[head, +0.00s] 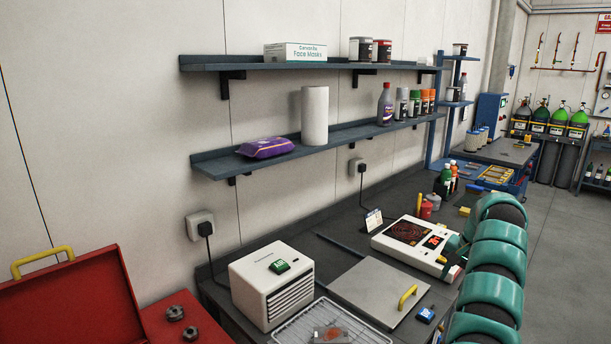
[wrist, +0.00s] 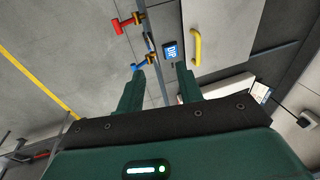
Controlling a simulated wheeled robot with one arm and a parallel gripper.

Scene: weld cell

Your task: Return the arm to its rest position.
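My arm (head: 497,257) shows as a chain of teal segments at the right of the head view, beside the bench's front edge. My gripper's end is not clearly visible there. In the wrist view, my gripper (wrist: 161,78) has two dark green fingers spread apart. The gap between them shows only the bench edge and floor beyond, with nothing held.
The bench holds a white vented box (head: 272,286), a wire rack (head: 300,322), a grey plate with yellow handle (head: 372,288) and a hot plate (head: 415,241). A red toolbox (head: 70,300) stands left. Wall shelves (head: 340,134) hang above. Open floor (head: 563,270) lies right of my arm.

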